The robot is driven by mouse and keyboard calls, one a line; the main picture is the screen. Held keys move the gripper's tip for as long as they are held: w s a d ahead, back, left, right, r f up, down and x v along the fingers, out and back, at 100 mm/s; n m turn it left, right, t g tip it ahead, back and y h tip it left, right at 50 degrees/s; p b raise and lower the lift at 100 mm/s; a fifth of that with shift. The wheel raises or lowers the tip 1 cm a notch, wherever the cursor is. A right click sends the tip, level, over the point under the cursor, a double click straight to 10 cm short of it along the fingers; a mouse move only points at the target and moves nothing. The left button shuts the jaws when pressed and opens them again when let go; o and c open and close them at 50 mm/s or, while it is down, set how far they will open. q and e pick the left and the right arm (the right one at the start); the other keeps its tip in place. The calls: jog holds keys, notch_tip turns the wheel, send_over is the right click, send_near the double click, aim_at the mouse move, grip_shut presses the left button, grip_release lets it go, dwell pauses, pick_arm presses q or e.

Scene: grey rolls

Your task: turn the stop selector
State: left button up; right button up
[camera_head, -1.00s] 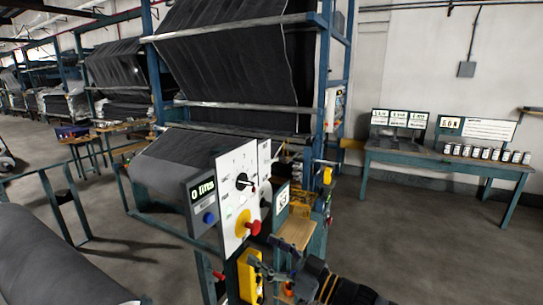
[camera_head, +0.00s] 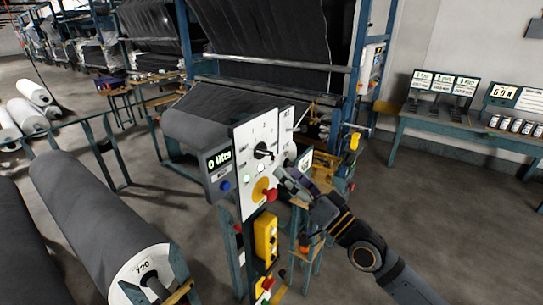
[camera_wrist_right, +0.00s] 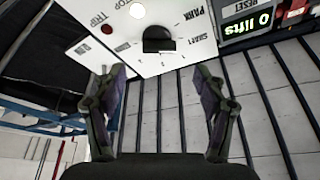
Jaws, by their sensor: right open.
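The stop selector (camera_head: 262,151) is a small black knob on the upright white control panel (camera_head: 243,150). In the right wrist view the selector (camera_wrist_right: 158,40) shows as a dark knob amid printed labels, the word PARK among them. I cannot tell clearly which mark it points at. My right gripper (camera_head: 283,178) is in front of the panel, a little below and right of the selector. In the wrist view its fingers (camera_wrist_right: 159,75) are open and empty, with the selector ahead between them and apart from them. My left gripper is not in view.
A red knob on a yellow plate (camera_head: 265,192) sits just below the selector. A display reading 0 lifts (camera_head: 219,159) and a blue button (camera_head: 225,186) are to its left. A yellow box (camera_head: 265,238) hangs below.

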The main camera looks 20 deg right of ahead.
aim_at(268, 154)
jog(key=b+x, duration=0.4)
jog(key=x, duration=0.2)
jog(key=shift+w+f+b, duration=0.15)
jog(key=shift+w+b, duration=0.05)
jog(key=shift+b, duration=0.15)
jog(key=shift+w+a+r, duration=0.25)
jog(key=shift+w+a, duration=0.1)
jog(key=shift+w, duration=0.15)
jog(key=shift+s, duration=0.1)
jog(key=shift+c, duration=0.4)
